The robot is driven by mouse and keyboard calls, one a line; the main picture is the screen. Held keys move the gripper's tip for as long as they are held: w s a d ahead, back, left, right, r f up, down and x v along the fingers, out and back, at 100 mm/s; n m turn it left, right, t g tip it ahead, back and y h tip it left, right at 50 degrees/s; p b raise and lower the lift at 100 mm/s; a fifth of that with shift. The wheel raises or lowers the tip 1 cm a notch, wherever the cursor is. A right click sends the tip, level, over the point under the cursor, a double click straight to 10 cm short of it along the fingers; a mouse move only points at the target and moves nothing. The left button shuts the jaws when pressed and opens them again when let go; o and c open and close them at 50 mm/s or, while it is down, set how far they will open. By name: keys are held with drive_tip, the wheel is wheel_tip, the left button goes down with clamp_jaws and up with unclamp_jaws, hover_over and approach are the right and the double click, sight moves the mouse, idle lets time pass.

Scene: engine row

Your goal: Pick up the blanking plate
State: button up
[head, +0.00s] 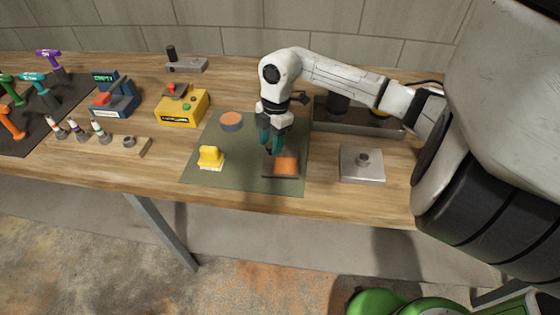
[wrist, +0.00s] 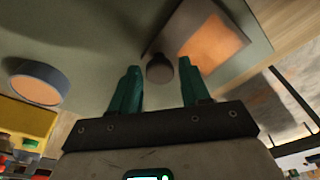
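A flat dark grey plate with an orange square on it (head: 285,166) lies on the green mat (head: 235,177). It also shows in the wrist view (wrist: 212,42), where a round grey knob (wrist: 160,70) stands at its near edge. My gripper (head: 270,149) points down over this plate. It is open, its teal fingers apart on either side of the knob in the wrist view (wrist: 160,82); I cannot tell whether they touch it. A second square grey plate with a central knob (head: 361,173) lies to the right, off the mat. No label tells which is the blanking plate.
On the mat are a yellow block (head: 210,156) and a round blue-rimmed disc with an orange top (head: 231,120). A yellow box (head: 181,109) stands at the left, and a dark metal tray (head: 330,125) behind my arm. The wooden front edge is clear.

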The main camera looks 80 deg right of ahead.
clamp_jaws()
drive_tip(key=shift+r, duration=0.1)
idle(0.9)
